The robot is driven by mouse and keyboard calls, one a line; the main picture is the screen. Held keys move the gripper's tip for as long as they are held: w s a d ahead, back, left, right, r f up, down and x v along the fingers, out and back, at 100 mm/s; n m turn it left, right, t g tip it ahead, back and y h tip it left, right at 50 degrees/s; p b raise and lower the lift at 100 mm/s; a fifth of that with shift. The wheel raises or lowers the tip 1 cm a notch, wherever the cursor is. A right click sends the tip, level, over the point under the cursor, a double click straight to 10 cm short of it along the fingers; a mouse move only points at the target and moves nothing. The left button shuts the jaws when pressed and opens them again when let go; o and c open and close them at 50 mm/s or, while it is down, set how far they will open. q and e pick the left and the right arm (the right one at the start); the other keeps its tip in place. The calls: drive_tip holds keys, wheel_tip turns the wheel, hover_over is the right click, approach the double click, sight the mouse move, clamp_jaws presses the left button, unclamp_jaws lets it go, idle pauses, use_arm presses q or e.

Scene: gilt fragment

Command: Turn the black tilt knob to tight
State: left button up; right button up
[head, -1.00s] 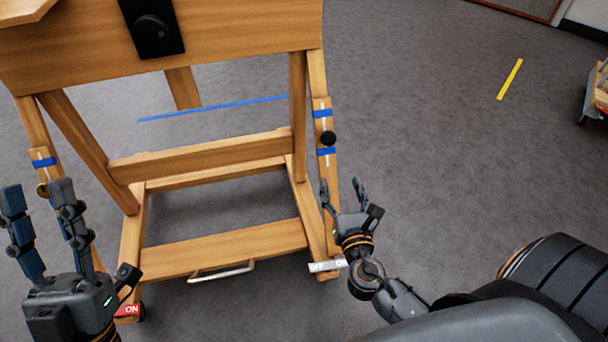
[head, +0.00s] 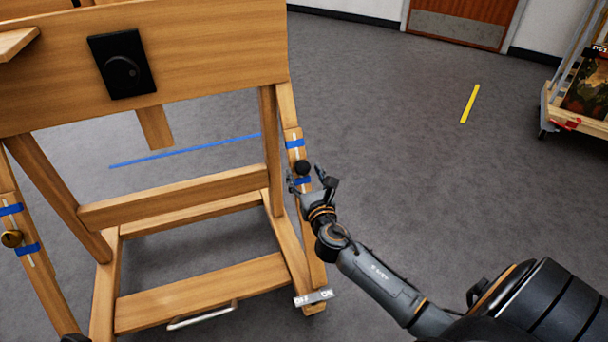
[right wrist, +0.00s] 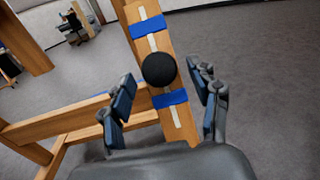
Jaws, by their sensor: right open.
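The black knob (head: 303,168) is a round ball on the slotted right side rail of the wooden easel, between two blue tape bands. It also shows in the right wrist view (right wrist: 159,69). My right gripper (head: 309,181) is open at the knob, with a finger on either side of it. In the right wrist view the knob appears between the spread fingertips (right wrist: 166,84), with gaps on both sides; I cannot tell any contact. My left gripper is not clearly in view; only a dark sliver shows at the bottom edge.
The easel's crossboard bears a black plate with a round dial (head: 122,72). A cart (head: 580,115) stands far right. Grey floor right of the easel is clear.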

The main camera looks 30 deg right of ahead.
drive_tip(key=shift+w+d, duration=0.15)
drive_tip(key=shift+w, duration=0.35)
drive_tip(key=c, duration=1.2)
drive_tip(key=shift+o, duration=0.2)
